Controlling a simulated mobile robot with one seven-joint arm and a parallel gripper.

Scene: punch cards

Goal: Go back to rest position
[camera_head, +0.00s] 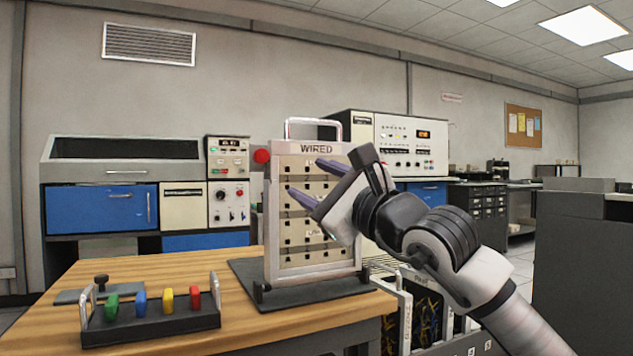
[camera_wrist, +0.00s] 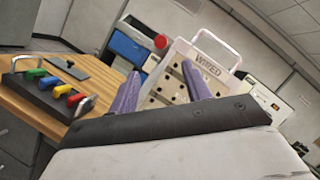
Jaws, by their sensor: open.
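My gripper (camera_head: 316,181) is open and empty, with its two purple fingers apart, in front of the upright panel (camera_head: 313,262) marked WIRED. In the head view the fingers overlap the panel's middle and hide part of its holes; whether they touch it I cannot tell. In the wrist view the gripper (camera_wrist: 160,90) points toward the same panel (camera_wrist: 183,52), which stands behind and between the fingers. My arm reaches in from the lower right of the head view.
A black tray (camera_head: 150,328) with several coloured handles sits on the wooden table (camera_head: 205,262), left of the panel. A small dark plate (camera_head: 70,296) lies behind it. Cabinets and consoles line the back wall. A dark cabinet (camera_head: 580,250) stands at the right.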

